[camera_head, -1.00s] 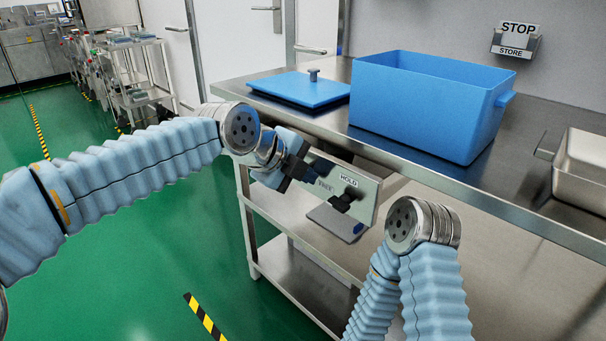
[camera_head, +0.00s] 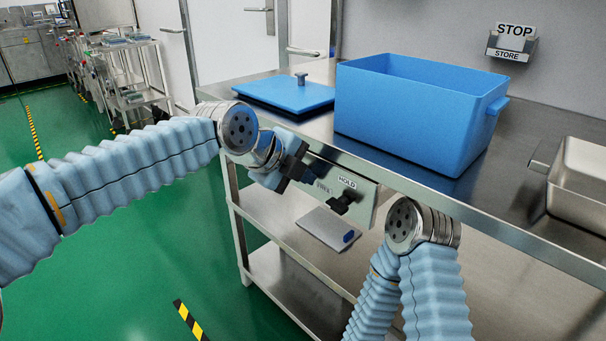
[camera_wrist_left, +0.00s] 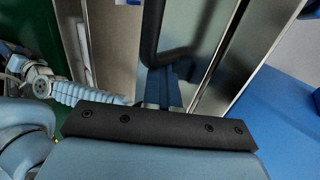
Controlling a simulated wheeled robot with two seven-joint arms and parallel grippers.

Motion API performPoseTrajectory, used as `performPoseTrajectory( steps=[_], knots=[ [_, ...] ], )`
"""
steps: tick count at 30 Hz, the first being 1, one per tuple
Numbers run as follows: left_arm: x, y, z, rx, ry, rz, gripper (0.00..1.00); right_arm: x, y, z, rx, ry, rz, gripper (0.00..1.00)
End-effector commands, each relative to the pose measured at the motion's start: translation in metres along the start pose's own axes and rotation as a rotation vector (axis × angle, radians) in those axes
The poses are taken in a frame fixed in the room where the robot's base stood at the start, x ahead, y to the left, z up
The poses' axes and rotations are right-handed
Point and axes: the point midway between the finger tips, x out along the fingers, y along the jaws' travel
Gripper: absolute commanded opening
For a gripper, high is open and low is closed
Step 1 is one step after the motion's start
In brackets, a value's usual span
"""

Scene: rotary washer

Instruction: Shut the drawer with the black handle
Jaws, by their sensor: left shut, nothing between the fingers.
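The drawer (camera_head: 360,200) is under the steel table's front edge, with a metal front and a HOLD label. Its front sits close to the table edge; I cannot tell if a small gap is left. Its black handle (camera_head: 341,205) shows partly in the head view, and as a dark bar in the left wrist view (camera_wrist_left: 151,38). My left gripper (camera_head: 301,172) is shut and empty, at the left part of the drawer front beside the handle. Contact is unclear. My right arm is bent in front of the table; its gripper does not show.
On the steel table (camera_head: 520,215) stand a blue bin (camera_head: 410,125), a blue lid (camera_head: 285,93) with a knob and a metal pan (camera_head: 580,180). A grey flat item (camera_head: 328,230) lies on the shelf below.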

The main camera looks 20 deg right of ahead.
Motion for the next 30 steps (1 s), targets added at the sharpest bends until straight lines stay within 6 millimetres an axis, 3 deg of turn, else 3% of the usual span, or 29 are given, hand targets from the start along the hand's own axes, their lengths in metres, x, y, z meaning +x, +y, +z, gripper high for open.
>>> performPoseTrajectory(
  steps=[15, 20, 23, 25, 28, 30],
  knots=[
    [-0.115, 0.0, 0.0, -0.001, -0.005, -0.01, 0.0, 0.001, 0.001, 0.0, 0.001, 0.001, 0.001, 0.43],
    [-0.134, 0.001, 0.0, 0.0, -0.004, -0.008, 0.0, 0.001, 0.001, 0.0, 0.001, 0.001, 0.001, 0.43],
    [-0.131, 0.006, 0.004, -0.031, -0.002, 0.001, 0.0, 0.001, 0.001, 0.0, 0.001, 0.001, 0.001, 0.43],
    [-0.115, 0.016, 0.013, -0.099, 0.0, 0.015, 0.0, 0.001, 0.001, 0.0, 0.001, 0.001, 0.001, 0.43],
    [-0.072, 0.045, 0.035, -0.277, -0.002, 0.047, 0.0, 0.001, 0.001, 0.0, 0.001, 0.001, 0.001, 0.43],
    [-0.036, 0.076, 0.052, -0.448, -0.009, 0.075, 0.0, 0.001, 0.001, 0.0, 0.001, 0.001, 0.001, 0.43]
  ],
)
